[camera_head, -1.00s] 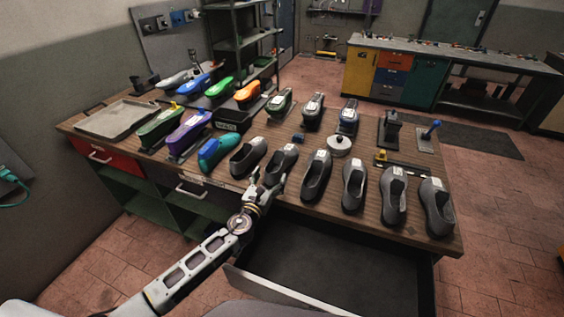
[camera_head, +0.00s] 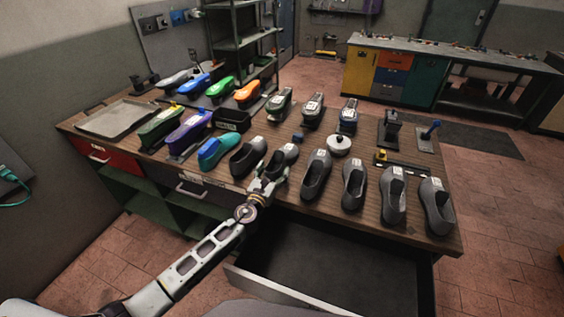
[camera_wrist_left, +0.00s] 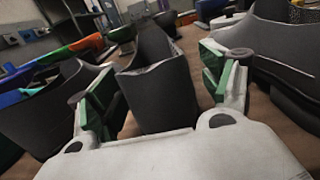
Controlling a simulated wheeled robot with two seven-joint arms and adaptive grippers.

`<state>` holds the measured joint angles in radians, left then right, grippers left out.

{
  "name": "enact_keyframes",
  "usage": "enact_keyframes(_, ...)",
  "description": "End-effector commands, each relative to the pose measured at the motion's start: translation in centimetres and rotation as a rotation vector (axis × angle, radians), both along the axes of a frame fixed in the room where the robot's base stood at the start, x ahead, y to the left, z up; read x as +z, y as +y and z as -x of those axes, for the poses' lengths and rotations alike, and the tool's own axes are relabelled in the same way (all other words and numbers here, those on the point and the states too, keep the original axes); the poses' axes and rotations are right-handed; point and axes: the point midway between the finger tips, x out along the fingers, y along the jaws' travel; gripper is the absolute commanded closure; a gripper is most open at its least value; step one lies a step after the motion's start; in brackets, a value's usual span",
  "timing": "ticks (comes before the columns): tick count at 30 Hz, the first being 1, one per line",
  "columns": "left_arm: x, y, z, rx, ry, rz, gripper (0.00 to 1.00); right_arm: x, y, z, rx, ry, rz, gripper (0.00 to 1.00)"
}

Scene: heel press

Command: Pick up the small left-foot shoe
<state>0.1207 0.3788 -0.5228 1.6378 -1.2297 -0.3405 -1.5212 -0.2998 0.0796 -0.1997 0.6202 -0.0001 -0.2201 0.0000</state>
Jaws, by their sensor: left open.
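Several dark grey shoes stand in a row along the front of the workbench. The second shoe from the left (camera_head: 286,154) is at my left gripper (camera_head: 271,175), which is open at its near end. In the left wrist view the heel of this shoe (camera_wrist_left: 160,92) stands between the spread, green-padded fingers, with a gap visible on the right side. The leftmost shoe (camera_head: 247,158) stands close on the left, and another shoe (camera_head: 316,175) on the right. I cannot tell size or foot side from the frames. My right gripper is not in view.
An open drawer (camera_head: 300,262) juts out below the front edge. Coloured shoe lasts, including a blue one (camera_head: 214,152) and a purple one (camera_head: 189,133), stand at the left. A tray (camera_head: 116,119) lies at the far left. A round white-topped object (camera_head: 340,145) stands behind the shoes.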

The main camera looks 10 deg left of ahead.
Motion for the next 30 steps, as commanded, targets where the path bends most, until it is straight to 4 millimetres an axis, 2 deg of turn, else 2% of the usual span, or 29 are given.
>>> enact_keyframes(8,0.1,-0.3,-1.7,0.000,-0.001,0.000,0.21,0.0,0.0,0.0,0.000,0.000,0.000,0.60)
enact_keyframes(22,0.0,-0.3,-1.8,0.000,0.000,0.000,0.21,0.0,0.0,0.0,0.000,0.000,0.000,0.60)
enact_keyframes(23,0.0,-0.3,-1.8,0.000,0.000,0.000,0.22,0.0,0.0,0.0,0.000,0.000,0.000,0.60)
enact_keyframes(30,0.0,-0.3,-1.8,0.000,0.000,0.000,0.53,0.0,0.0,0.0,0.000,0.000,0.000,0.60)
